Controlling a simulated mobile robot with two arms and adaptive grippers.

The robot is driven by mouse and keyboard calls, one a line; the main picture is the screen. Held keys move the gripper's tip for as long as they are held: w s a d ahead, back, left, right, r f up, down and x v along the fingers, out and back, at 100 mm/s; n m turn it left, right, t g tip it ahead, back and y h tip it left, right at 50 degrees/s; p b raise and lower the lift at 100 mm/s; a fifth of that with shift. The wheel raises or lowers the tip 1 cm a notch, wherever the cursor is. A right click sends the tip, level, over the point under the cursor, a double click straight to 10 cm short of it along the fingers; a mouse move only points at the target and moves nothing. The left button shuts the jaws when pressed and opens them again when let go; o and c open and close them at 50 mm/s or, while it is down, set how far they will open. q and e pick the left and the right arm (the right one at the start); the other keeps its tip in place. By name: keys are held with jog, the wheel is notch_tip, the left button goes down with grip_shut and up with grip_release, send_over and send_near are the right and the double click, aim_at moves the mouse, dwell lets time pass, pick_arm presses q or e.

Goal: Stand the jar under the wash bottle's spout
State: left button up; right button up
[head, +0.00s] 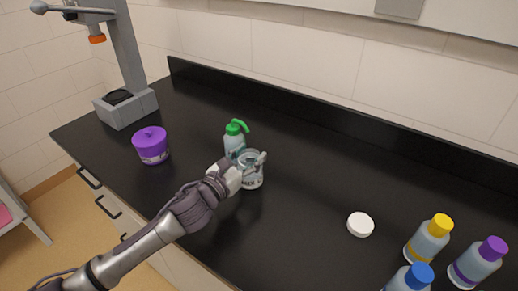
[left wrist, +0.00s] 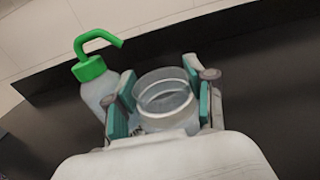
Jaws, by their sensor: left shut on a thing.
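The clear glass jar (head: 251,180) is open at the top and has a label on its front. My left gripper (head: 249,162) is shut on the jar; in the left wrist view the jar (left wrist: 165,98) sits between the two teal-padded fingers (left wrist: 160,108). The wash bottle (head: 234,143) has a green cap and a bent green spout. It stands just behind and left of the jar, and it also shows in the left wrist view (left wrist: 98,90). The spout points right in both views. I cannot tell whether the jar touches the counter. My right gripper is not in view.
On the black counter (head: 310,185), a purple-lidded tub (head: 151,147) and a grey stand (head: 128,95) are at the left. A white lid (head: 360,224) lies right of the jar. Bottles with yellow (head: 428,238), purple (head: 476,262) and blue (head: 410,277) caps stand at the lower right.

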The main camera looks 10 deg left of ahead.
pick_arm(q)
jog(key=shift+w+d+r, duration=0.1)
jog(key=shift+w, duration=0.2)
jog(key=w, duration=0.1)
jog(key=w+d+f, duration=0.1)
jog(key=w, duration=0.1)
jog(key=shift+w+d+f+p, duration=0.25)
jog(key=shift+f+p, duration=0.05)
jog(key=shift+p, duration=0.05)
jog(key=shift+f, duration=0.1)
jog(key=shift+s+a, duration=0.1)
jog(key=shift+s, duration=0.05)
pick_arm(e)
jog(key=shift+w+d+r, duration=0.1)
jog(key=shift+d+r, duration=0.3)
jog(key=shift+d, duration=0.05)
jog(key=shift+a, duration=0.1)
pick_arm(q)
jog(key=o, duration=1.1)
jog(key=shift+f, duration=0.1)
jog(key=shift+o, duration=0.2)
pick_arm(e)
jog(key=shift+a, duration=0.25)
